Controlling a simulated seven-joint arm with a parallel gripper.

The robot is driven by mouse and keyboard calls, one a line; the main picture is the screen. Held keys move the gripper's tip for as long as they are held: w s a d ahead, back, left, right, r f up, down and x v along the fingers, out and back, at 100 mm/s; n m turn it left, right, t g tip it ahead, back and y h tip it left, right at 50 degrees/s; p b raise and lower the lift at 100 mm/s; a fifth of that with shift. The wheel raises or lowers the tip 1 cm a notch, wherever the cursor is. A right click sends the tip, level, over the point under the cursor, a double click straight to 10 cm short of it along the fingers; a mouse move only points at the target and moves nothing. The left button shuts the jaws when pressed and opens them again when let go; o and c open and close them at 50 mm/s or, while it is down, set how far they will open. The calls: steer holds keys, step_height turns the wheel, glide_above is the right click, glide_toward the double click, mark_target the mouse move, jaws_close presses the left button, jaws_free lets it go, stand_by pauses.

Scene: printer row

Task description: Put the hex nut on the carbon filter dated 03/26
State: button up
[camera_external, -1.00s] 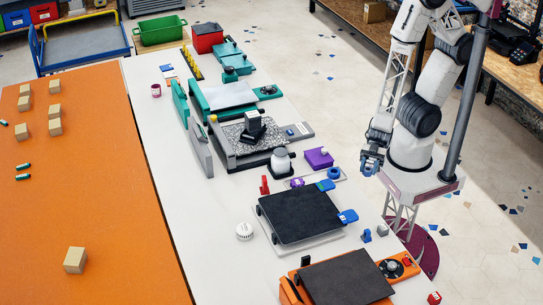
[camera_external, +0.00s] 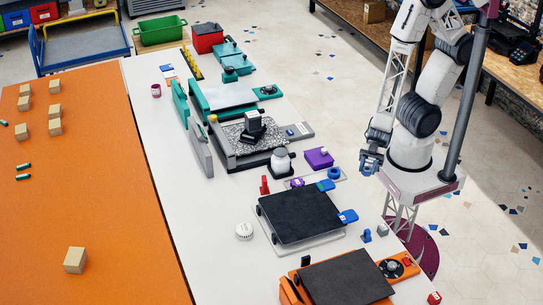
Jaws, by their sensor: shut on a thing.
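My gripper (camera_external: 370,167) hangs at the right side of the white table, low in front of my arm's base. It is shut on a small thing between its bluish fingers. The thing is too small and covered to make out, so I cannot tell if it is the hex nut. A round white slotted disc (camera_external: 244,231) lies flat on the table, left of the black-bed printer, and may be a carbon filter. No date can be read on it. My gripper is well to its right and farther back. A blue ring (camera_external: 334,173) lies near my gripper.
A black-bed printer (camera_external: 300,216) stands between the white disc and my gripper. An orange printer (camera_external: 348,278) stands in front, teal and grey ones behind. The table's left strip is mostly clear.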

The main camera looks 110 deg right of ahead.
mark_target(257, 114)
steer(key=w+d+r+m+h, duration=0.1)
steer(key=w+d, duration=0.1)
steer(key=w+d+r+m+t+h, duration=0.1)
steer(key=w+d, duration=0.1)
steer(key=w, duration=0.1)
steer(key=w+d+r+t+h, duration=0.1)
steer(key=w+d, duration=0.1)
steer(key=w, duration=0.1)
steer(key=shift+d+r+m, duration=0.4)
steer(key=w+d+r+h, duration=0.1)
steer(key=d, duration=0.1)
steer(key=w+d+r+m+t+h, duration=0.1)
steer(key=w+d, duration=0.1)
steer(key=w+d+r+m+h, duration=0.1)
steer(key=d+r, duration=0.1)
steer(key=d, duration=0.1)
steer(key=shift+w+t, duration=0.35)
steer(key=shift+t, duration=0.05)
steer(key=w+d+r+m+h, duration=0.2)
steer(key=d+r, duration=0.3)
steer(key=d, duration=0.3)
steer(key=w+d+r+m+h, duration=0.2)
steer(key=d+r+m+h, duration=0.1)
steer(key=d, duration=0.4)
step_height(257, 114, up, 3)
steer(key=shift+d+f+t+h, duration=0.2)
steer(key=shift+d+t+h, duration=0.2)
steer(key=shift+h, duration=0.5)
steer(key=shift+w, duration=0.15)
